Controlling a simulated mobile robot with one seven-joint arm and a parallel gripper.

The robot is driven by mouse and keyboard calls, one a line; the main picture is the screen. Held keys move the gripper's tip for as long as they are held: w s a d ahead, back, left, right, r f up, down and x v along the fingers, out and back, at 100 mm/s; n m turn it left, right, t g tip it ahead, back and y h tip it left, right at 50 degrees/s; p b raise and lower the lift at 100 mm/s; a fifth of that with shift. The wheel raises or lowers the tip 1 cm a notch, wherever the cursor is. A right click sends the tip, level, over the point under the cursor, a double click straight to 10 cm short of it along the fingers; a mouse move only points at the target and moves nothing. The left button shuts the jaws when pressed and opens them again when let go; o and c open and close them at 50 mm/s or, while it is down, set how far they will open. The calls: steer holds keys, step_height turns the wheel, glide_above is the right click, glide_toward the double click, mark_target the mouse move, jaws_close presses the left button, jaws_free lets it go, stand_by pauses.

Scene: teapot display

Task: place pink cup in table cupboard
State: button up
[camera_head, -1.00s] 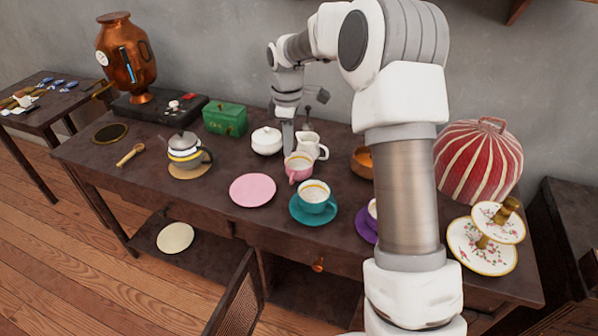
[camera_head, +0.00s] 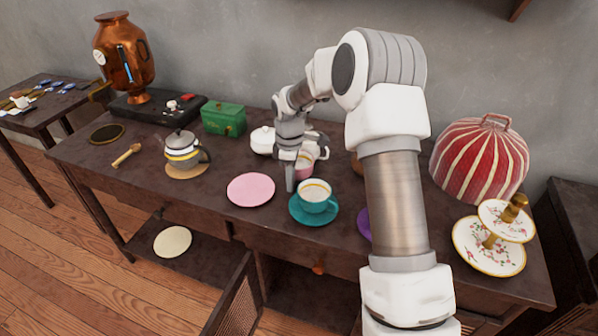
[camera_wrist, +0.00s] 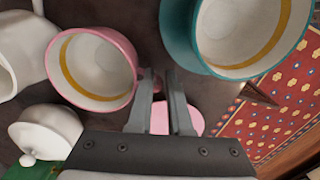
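The pink cup (camera_head: 304,168) stands on the dark table (camera_head: 110,165), partly hidden behind my gripper (camera_head: 290,184). In the wrist view the pink cup (camera_wrist: 98,68) shows its white inside with a yellow band, and its handle is close by the fingertips. My gripper (camera_wrist: 161,76) is open, its two fingers apart and pointing down. I cannot tell whether the handle sits between the fingers or touches one. Below the tabletop is a dark open space (camera_head: 305,296), beside a cane-panelled door or panel (camera_head: 238,302) that stands out in front.
The teal cup (camera_head: 318,197) on its teal saucer (camera_head: 302,216) is close to the right of my gripper. A pink saucer (camera_head: 251,190) lies left. A white pitcher (camera_head: 319,150) and a white lidded pot (camera_head: 262,141) stand behind. A teapot (camera_head: 182,152) is farther left.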

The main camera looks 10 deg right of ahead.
jaws_close()
steer(key=shift+r, duration=0.1)
stand_by(1.3)
